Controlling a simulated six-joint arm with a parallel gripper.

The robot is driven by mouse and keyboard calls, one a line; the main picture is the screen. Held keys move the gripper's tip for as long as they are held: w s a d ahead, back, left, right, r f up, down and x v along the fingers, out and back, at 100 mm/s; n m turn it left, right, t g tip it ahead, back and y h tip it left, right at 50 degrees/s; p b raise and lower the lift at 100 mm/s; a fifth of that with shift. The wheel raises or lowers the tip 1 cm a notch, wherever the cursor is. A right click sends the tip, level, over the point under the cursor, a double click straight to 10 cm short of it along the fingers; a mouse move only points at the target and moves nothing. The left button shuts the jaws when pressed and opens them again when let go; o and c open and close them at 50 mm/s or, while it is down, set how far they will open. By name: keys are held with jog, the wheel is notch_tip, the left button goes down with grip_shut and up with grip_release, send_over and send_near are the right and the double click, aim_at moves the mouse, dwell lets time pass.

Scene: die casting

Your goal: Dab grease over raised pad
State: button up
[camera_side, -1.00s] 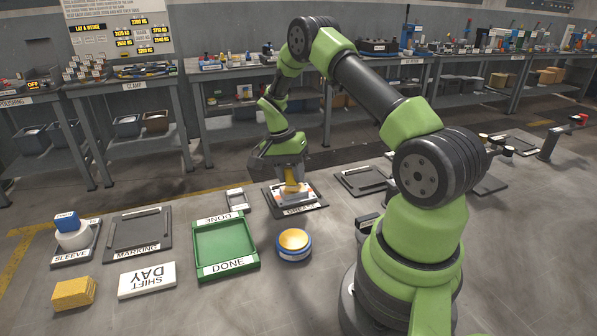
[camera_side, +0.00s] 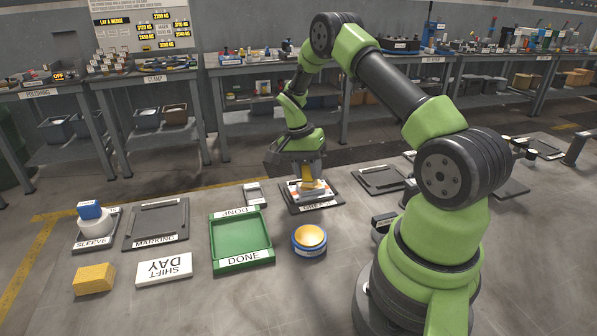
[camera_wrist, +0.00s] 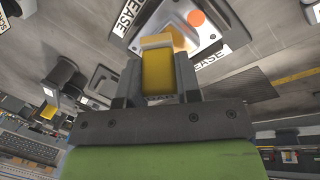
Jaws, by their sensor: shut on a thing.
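My gripper (camera_side: 311,168) is shut on a yellow block-like dauber (camera_wrist: 158,75) with a paler tip, pointing down over the grease station. The metal plate (camera_wrist: 205,38) lies on the dark mat marked GREASE (camera_side: 335,199). It carries an orange round spot (camera_wrist: 196,18). A yellow-orange patch (camera_wrist: 179,40) shows just past the dauber's tip, where the raised part of the plate seems to be. The dauber hides much of it, and I cannot tell whether the tip touches. A round blue-and-white tin with a yellow-orange top (camera_side: 309,237) stands in front of the mat.
The green DONE tray (camera_side: 241,234) is empty, left of the tin. A white SHIFT DAY block (camera_side: 164,268), a yellow sponge-like block (camera_side: 94,279), the MARKING mat (camera_side: 156,224) and a blue-topped white item (camera_side: 92,217) lie further left. An empty dark mat (camera_side: 383,180) lies right.

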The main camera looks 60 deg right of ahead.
jog(key=shift+s+d, duration=1.1)
jog(key=shift+s, duration=0.05)
notch_tip(320, 180, up, 8)
